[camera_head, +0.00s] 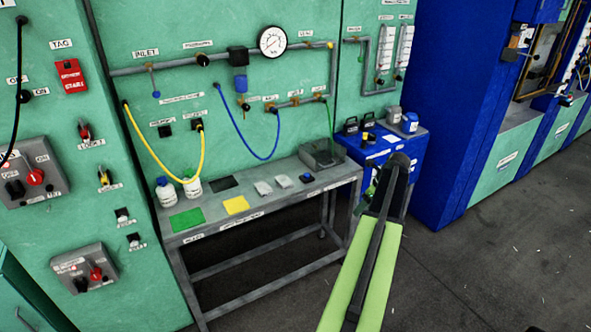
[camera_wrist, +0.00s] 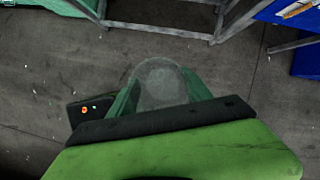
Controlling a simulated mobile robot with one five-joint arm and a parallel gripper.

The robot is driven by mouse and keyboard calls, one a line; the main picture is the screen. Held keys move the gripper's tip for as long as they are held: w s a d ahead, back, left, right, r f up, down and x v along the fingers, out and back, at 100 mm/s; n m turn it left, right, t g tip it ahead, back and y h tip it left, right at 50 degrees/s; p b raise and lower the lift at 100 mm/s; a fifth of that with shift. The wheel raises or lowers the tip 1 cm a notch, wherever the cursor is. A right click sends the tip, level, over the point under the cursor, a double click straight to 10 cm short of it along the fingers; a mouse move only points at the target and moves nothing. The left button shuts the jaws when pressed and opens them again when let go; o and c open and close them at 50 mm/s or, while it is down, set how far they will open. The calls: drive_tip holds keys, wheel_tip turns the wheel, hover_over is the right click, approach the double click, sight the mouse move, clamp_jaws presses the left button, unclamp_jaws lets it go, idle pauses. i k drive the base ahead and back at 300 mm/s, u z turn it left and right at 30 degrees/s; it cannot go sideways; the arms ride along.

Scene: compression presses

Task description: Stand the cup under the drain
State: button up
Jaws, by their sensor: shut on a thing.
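A clear, greyish cup (camera_wrist: 160,82) shows in the wrist view between the green fingers of my gripper (camera_wrist: 162,92), which is shut on it. The cup is over the dark floor, in front of the bench frame. In the head view my arm reaches up from the bottom, and my gripper (camera_head: 374,187) is at the bench's right end, before the blue cabinet; the cup cannot be made out there. A filter unit with a blue bowl (camera_head: 240,82) hangs from the wall pipe above the bench, left of my gripper. I cannot tell for certain which fitting is the drain.
The grey bench (camera_head: 270,203) carries white bottles (camera_head: 166,191), a green pad (camera_head: 187,218), a yellow pad (camera_head: 236,205) and a grey tray (camera_head: 322,155) at its right end. A yellow hose (camera_head: 165,160) and a blue hose (camera_head: 245,140) hang above it. A blue cabinet (camera_head: 400,160) stands right.

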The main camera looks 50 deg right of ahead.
sight(252, 176)
drive_tip(key=z, duration=0.05)
drive_tip(key=i, duration=1.65)
drive_tip(key=z, duration=0.05)
